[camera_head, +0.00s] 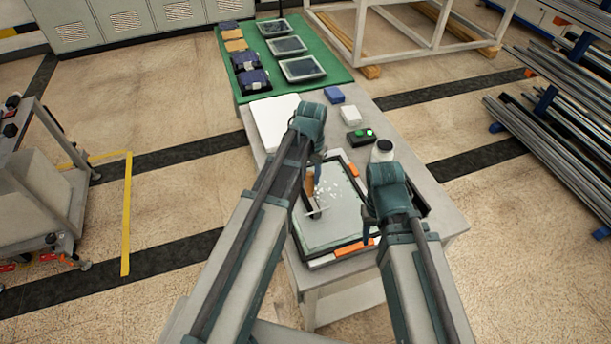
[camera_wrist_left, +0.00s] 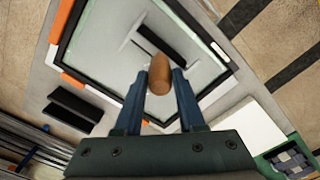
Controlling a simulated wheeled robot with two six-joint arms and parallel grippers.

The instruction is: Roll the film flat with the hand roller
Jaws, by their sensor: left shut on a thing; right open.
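My left gripper (camera_head: 314,168) is shut on the brown handle of the hand roller (camera_wrist_left: 160,72). The roller's thin metal frame and black cylinder (camera_wrist_left: 162,44) lie over the pale film panel (camera_head: 345,220); I cannot tell whether the cylinder touches it. In the head view the handle (camera_head: 309,184) hangs below the left gripper, partly hidden by the arm. White specks show on the film near its middle. The panel sits in a dark-edged frame with orange clips (camera_head: 354,249). My right gripper (camera_head: 372,212) is open and empty above the panel's right side, its fingers partly hidden by its wrist.
A black holder (camera_wrist_left: 75,105) lies beside the frame. A white bottle (camera_head: 382,151), a dark box with green buttons (camera_head: 361,137), a white block (camera_head: 350,115) and a blue block (camera_head: 334,95) stand behind. A white slab (camera_head: 272,112) lies left. A green mat (camera_head: 322,47) holds trays and packs.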

